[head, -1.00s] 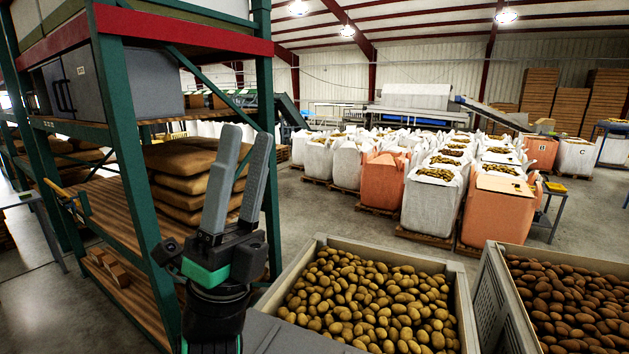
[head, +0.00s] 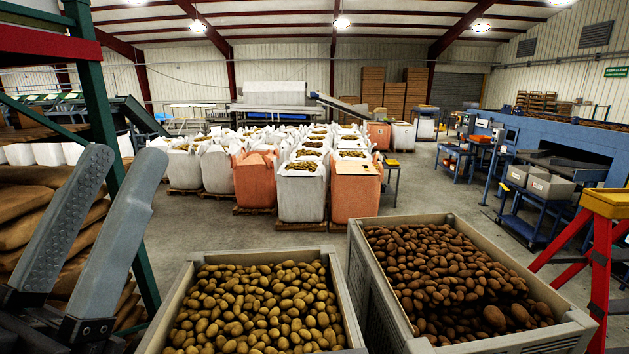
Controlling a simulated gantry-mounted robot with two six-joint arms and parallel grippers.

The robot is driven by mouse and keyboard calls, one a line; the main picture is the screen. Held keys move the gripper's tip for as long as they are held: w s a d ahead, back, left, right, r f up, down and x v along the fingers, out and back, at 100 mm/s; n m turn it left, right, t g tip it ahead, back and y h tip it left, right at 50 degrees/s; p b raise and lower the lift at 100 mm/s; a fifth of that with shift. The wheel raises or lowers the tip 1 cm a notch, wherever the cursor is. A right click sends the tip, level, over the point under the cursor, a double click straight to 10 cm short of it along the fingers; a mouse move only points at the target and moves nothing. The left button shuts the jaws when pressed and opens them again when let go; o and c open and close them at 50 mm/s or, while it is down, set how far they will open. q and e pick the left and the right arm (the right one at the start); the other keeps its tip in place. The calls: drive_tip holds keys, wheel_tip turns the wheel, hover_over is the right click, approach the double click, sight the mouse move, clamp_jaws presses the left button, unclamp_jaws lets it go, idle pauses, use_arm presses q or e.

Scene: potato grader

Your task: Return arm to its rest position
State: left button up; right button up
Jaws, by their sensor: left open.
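My left gripper (head: 118,196) is at the lower left of the head view, close to the camera. Its two grey fingers point up and stand apart, with nothing between them. It shows in front of the shelf rack (head: 100,95) and the stacked brown sacks (head: 50,205), left of the near potato crate. Whether it touches the rack cannot be told. My right gripper is not in view.
A crate of light potatoes (head: 345,300) stands at front centre, and a crate of darker potatoes (head: 362,268) stands right of it. A red and yellow stand (head: 601,255) is at the right edge. White and orange bulk bags (head: 300,190) fill the middle floor. Bare concrete lies between.

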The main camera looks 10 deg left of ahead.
use_arm(q)
wheel_tip(320, 180, up, 13)
drive_tip(key=p, duration=1)
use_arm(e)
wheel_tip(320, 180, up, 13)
use_arm(q)
drive_tip(key=shift+r, duration=0.15)
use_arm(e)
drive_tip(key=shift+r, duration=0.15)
